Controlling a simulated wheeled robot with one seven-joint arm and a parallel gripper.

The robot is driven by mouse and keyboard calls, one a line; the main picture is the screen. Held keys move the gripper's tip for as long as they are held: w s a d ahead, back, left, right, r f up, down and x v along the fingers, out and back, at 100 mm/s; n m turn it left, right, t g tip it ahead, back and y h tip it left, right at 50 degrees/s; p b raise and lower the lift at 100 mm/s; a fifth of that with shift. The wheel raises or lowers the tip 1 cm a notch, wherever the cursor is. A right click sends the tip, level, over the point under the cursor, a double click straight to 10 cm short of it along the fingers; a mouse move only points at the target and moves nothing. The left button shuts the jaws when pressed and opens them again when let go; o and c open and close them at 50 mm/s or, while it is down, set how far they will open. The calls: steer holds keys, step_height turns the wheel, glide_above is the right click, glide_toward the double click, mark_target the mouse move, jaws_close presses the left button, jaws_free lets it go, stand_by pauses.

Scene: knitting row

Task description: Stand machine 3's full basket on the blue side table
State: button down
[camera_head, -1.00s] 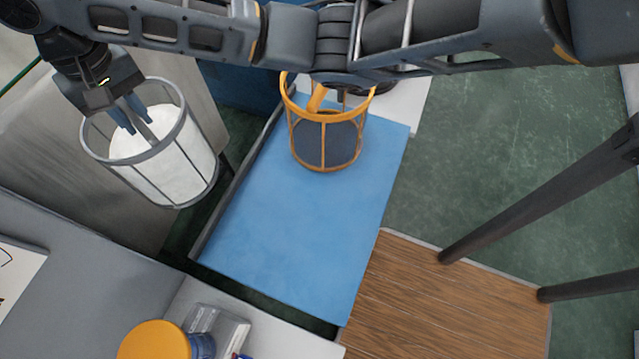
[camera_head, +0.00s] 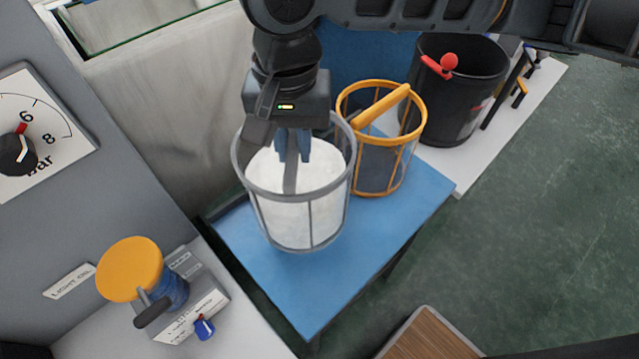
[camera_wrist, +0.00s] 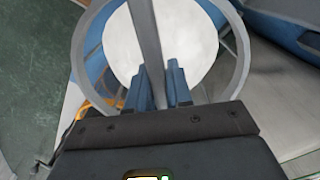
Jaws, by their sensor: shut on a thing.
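A grey-framed basket (camera_head: 298,218) filled with white material hangs upright from my gripper (camera_head: 293,155). My gripper is shut on its upright grey handle bar; the wrist view shows the fingers (camera_wrist: 158,85) on either side of the bar, above the round grey rim (camera_wrist: 238,60). The blue side table (camera_head: 292,288) lies beneath the basket in the head view. I cannot tell whether the basket's bottom touches the top. An orange-framed basket (camera_head: 383,167) with dark mesh stands on the table's far right part, close beside the held basket. Its orange edge (camera_wrist: 100,103) shows partly in the wrist view.
A black bin (camera_head: 462,95) with a red ball stands behind on a white surface. A yellow-topped knob (camera_head: 130,268) and a gauge panel (camera_head: 30,140) are at left. The table's front part is bare. A wooden top (camera_head: 432,340) is at the lower right.

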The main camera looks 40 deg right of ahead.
step_height(320, 180, down, 7)
stand_by(0.4)
steer(key=c, duration=1)
jaws_free()
steer(key=shift+f, duration=0.1)
step_height(320, 180, up, 12)
steer(key=shift+r, duration=0.2)
steer(key=shift+a, duration=0.1)
